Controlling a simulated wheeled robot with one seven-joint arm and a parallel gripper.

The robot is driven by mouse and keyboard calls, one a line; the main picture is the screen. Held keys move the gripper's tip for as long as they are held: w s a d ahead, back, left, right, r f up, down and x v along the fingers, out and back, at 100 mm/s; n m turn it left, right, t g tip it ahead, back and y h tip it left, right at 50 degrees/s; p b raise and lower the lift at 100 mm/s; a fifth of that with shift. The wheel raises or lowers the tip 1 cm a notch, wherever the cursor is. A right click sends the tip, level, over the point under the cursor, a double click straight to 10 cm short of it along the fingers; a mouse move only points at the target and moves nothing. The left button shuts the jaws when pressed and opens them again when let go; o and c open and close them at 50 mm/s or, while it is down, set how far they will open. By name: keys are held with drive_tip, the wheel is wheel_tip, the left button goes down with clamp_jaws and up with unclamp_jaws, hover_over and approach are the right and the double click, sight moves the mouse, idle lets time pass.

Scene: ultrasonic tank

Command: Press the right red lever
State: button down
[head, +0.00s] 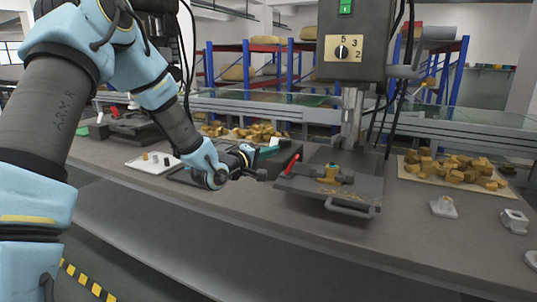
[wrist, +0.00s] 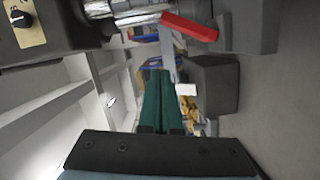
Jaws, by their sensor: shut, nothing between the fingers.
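The right red lever (head: 291,163) sticks up at a slant from the left side of the right machine's dark base plate (head: 335,186). In the wrist view a red lever (wrist: 190,26) shows at the top, right of centre. My gripper (head: 262,174) is shut and empty, just left of the right lever in the head view. A small gap shows between them in the picture; their distance in depth is hard to tell. Another red part, likely the left lever (head: 113,111), shows by the left machine, partly behind my arm.
The right machine's control box (head: 352,42) hangs above its base plate on a metal column. Wooden pieces (head: 455,171) lie on a board at the right. A white tray (head: 152,163) lies left of my gripper. White parts (head: 443,207) stand on the bench's right side.

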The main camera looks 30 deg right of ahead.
drive_tip(key=r+b+v, duration=0.1)
drive_tip(key=b+v, duration=0.1)
drive_tip(key=v, duration=0.8)
drive_tip(key=shift+w, duration=0.15)
drive_tip(key=shift+a, duration=0.1)
drive_tip(key=w+a+f+t+y, duration=0.1)
drive_tip(key=w+a+f+y, duration=0.1)
drive_tip(key=a+y, duration=0.35)
drive_tip(key=w+a+f+m+y+p, duration=0.1)
drive_tip(key=w+a+f+y, duration=0.15)
drive_tip(key=a, duration=0.55)
drive_tip(key=w+a+f+t+y, duration=0.1)
drive_tip(key=a+f+y, duration=0.15)
drive_tip(key=a, duration=0.45)
drive_tip(key=s+a+g+y, duration=0.2)
drive_tip(key=s+a, duration=0.4)
drive_tip(key=a, duration=0.3)
drive_tip(key=s+a+m+g+y+p, duration=0.1)
drive_tip(key=s+a+g+y, duration=0.2)
drive_tip(key=s+a, duration=0.4)
drive_tip(key=a+g, duration=0.1)
drive_tip(key=a, duration=0.1)
drive_tip(key=shift+s+a+f+y, duration=0.25)
drive_tip(key=shift+s+a+y, duration=0.05)
drive_tip(key=shift+s+y, duration=0.05)
drive_tip(key=shift+d, duration=0.1)
